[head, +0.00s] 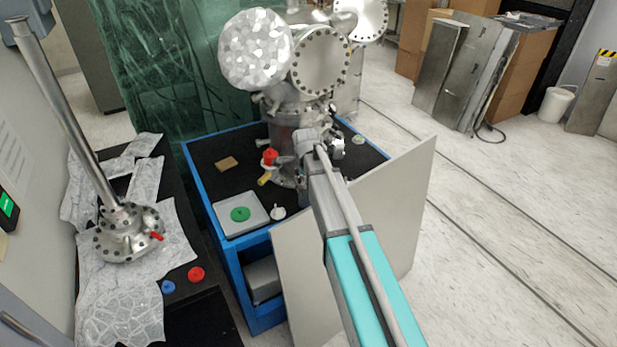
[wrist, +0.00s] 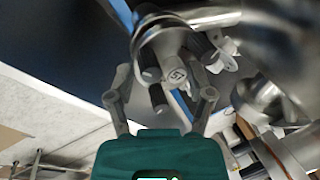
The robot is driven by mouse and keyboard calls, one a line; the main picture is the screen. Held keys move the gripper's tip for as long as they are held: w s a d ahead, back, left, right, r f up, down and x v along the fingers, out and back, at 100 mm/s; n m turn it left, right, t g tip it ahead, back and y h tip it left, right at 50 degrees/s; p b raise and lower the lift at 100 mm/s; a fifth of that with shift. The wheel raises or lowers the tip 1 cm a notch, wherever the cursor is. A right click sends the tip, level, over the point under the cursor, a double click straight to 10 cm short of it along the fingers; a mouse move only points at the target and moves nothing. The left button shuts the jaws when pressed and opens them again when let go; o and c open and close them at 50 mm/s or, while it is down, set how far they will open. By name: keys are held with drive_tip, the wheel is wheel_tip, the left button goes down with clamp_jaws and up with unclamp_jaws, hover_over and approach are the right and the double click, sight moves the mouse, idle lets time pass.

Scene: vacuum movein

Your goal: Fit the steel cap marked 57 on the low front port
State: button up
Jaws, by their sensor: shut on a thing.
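My gripper (wrist: 176,82) is shut on a small round steel cap (wrist: 179,74). My arm hides the cap and the low front port there.
The chamber stands on a blue-framed bench (head: 188,152) with a pale panel (head: 420,190) at its front right. A red cap (head: 270,157) and yellow part (head: 264,180) are beside it. A tray (head: 224,220) holds a green disc (head: 240,214).

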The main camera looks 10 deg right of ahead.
drive_tip(key=shift+f+b, duration=0.5)
idle(0.8)
drive_tip(key=o, duration=1.2)
drive_tip(key=shift+s, duration=0.35)
